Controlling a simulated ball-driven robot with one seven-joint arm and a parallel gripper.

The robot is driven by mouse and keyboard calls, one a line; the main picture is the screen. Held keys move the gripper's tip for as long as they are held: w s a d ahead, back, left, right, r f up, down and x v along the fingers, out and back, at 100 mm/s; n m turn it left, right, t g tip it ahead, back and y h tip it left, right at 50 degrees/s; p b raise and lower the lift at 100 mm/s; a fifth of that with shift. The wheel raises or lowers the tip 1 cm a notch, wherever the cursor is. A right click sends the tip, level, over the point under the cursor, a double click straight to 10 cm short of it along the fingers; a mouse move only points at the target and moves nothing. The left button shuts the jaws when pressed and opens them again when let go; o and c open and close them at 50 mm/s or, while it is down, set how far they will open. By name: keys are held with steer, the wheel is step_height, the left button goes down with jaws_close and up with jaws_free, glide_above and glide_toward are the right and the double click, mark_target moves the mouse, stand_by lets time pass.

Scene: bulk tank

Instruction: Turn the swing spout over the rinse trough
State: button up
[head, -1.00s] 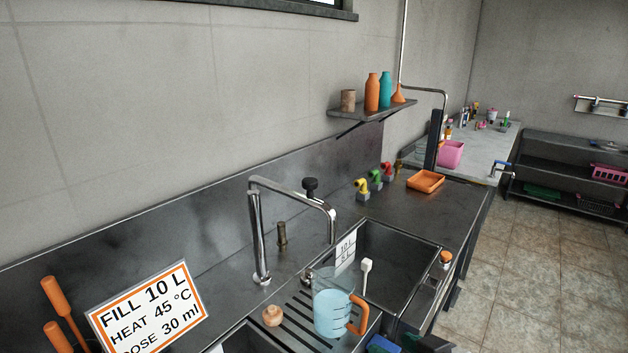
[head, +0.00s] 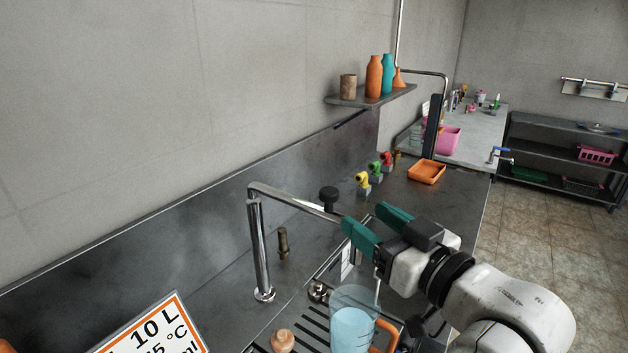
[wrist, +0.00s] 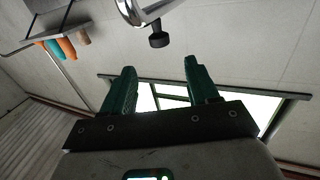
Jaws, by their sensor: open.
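The chrome swing spout (head: 261,245) rises from the counter, and its upper arm runs right; its outlet end is hidden behind my gripper. A black knob (head: 329,198) stands on the spout arm. The spout (wrist: 130,10) and knob (wrist: 157,40) also show at the top of the wrist view, beyond the fingertips. My gripper (head: 363,214) is open, its teal fingers close to the spout's outer end; contact cannot be told. Nothing shows between the fingers in the wrist view (wrist: 160,68). The basin beneath is mostly hidden by my arm; I cannot tell which basin is the rinse trough.
A clear jug of blue liquid (head: 352,325) with an orange handle stands on the slotted drainer below the gripper. Yellow, green and red taps (head: 375,171) and an orange tray (head: 426,172) are behind. A shelf (head: 345,99) holds bottles. A sign (head: 150,325) stands front left.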

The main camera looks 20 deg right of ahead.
mark_target(334, 195)
steer(key=b+x, duration=0.4)
steer(key=x, duration=0.5)
steer(key=shift+w, duration=0.3)
steer(key=shift+w+a, duration=0.2)
steer(key=shift+w, duration=0.5)
jaws_close()
